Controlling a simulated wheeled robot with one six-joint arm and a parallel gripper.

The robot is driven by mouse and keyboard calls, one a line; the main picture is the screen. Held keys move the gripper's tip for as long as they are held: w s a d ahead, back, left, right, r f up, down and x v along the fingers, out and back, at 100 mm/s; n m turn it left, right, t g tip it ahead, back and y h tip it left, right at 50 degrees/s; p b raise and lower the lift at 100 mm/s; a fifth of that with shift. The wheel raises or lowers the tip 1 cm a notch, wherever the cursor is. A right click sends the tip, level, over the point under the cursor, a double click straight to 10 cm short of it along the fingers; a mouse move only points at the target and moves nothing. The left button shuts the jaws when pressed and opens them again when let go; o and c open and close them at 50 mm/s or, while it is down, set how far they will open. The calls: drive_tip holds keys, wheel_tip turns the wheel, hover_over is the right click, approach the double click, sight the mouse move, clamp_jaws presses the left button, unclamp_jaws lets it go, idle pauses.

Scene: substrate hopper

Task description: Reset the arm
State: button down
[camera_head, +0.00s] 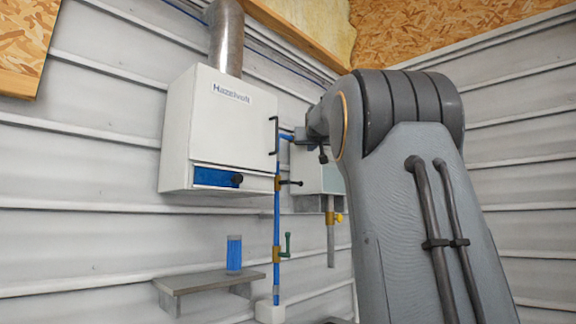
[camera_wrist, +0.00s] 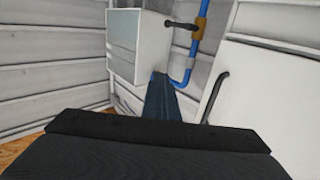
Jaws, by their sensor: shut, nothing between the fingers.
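My arm (camera_head: 415,190) rises large and grey across the right of the head view, bent at a dark upper joint. It hides part of the wall behind it. My gripper (camera_wrist: 161,80) shows in the wrist view as a dark body along the bottom edge with narrow dark blue fingers pointing forward. The fingers are together, with nothing visible held. They point at the space below a white box (camera_wrist: 140,45) and left of a blue pipe (camera_wrist: 195,50). I cannot make out the fingers in the head view.
A vertical blue pipe (camera_head: 277,220) has a black-handled valve (camera_head: 289,182) and a green-handled valve (camera_head: 286,245). A blue cylinder (camera_head: 234,254) stands on a grey shelf (camera_head: 205,280).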

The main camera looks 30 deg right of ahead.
drive_tip(key=w+a+f+n+g+y, duration=0.15)
drive_tip(key=a+f, duration=0.35)
drive_tip(key=f, duration=0.7)
drive_tip(key=w+a+f+g+y, duration=0.1)
drive_tip(key=w+a+f+y, duration=0.3)
drive_tip(key=f, duration=0.7)
drive_tip(key=s+a+f+n+g+y, duration=0.1)
drive_tip(key=s+a+f+g, duration=0.15)
drive_tip(key=a+f, duration=0.55)
drive_tip(key=s+a+f+n+g+y, duration=0.1)
drive_tip(key=s+a+f, duration=0.3)
drive_tip(key=f, duration=0.8)
drive_tip(key=s+a+f+n+g+y, duration=0.1)
drive_tip(key=s+a+f+g, duration=0.2)
drive_tip(key=s+a+f, duration=0.65)
drive_tip(key=s+a+f+n+g+y, duration=0.1)
drive_tip(key=s+a+f+g, duration=0.2)
drive_tip(key=s+a+f, duration=0.6)
drive_tip(key=s+f+g, duration=0.2)
drive_tip(key=s+f, duration=0.9)
drive_tip(key=s, duration=0.2)
drive_tip(key=shift+s+a+n+g, duration=0.3)
drive_tip(key=shift+s+a+n, duration=0.1)
drive_tip(key=shift+n, duration=0.05)
